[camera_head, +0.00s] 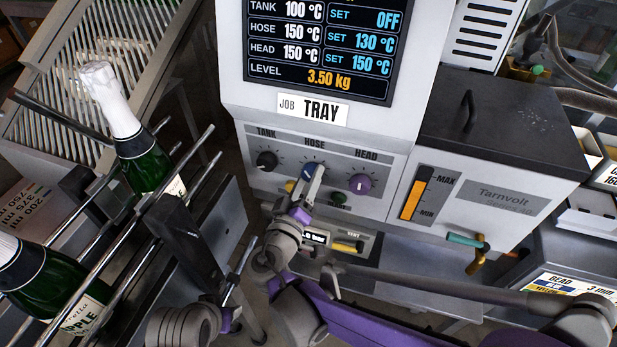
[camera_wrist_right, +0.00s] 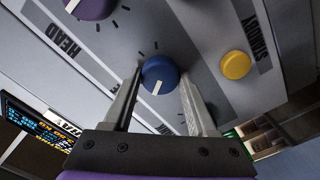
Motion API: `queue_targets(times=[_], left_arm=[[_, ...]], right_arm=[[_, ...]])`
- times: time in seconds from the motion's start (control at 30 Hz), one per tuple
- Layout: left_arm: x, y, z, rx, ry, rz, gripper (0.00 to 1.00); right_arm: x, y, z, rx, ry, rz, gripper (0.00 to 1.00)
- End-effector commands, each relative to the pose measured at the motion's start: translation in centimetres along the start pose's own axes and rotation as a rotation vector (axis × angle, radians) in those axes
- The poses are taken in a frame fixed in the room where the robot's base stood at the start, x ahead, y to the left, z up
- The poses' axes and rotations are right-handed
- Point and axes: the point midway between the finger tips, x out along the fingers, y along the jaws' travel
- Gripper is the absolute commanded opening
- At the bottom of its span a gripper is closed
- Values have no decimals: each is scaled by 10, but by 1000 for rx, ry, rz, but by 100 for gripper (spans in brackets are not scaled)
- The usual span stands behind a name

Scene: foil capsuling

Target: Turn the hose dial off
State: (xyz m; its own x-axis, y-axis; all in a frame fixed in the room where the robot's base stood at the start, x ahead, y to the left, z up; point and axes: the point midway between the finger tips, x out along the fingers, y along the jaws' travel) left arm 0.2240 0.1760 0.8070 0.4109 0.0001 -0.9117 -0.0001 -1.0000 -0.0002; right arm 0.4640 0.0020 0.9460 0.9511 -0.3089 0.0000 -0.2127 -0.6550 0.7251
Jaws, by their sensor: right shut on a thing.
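The blue hose dial (camera_head: 306,171) is the middle knob on the front panel of the white machine, under the word HOSE. It also shows in the right wrist view (camera_wrist_right: 160,75), with a white pointer mark on its face. My right gripper (camera_head: 311,182) is at this dial, one finger on each side of it and shut on it; the fingers also show in the right wrist view (camera_wrist_right: 162,92). The display (camera_head: 322,45) reads HOSE 150 °C with SET 130 °C, and the TANK set shows OFF. My left gripper (camera_head: 236,277) is low, left of centre, away from the panel; its opening is unclear.
The black tank dial (camera_head: 266,161) and purple head dial (camera_head: 360,184) flank the hose dial closely. A yellow button (camera_wrist_right: 235,65) shows in the right wrist view. Green bottles (camera_head: 143,158) lie on metal rails at left. A valve handle (camera_head: 467,241) juts out at right.

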Motion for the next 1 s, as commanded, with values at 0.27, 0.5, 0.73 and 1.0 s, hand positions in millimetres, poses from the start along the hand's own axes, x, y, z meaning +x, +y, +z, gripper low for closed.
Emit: queue_targets(times=[0.27,0.5,0.73,1.0], left_arm=[[-4,0,-2,0,1,0,50],[-5,0,-3,0,2,0,50],[-6,0,-3,0,2,0,50],[-7,0,-3,0,2,0,50]], right_arm=[[0,0,0,-262,0,-1,2],[0,0,0,-490,0,-1,2],[0,-1,0,-708,0,-1,2],[0,-1,1,-965,0,-1,2]])
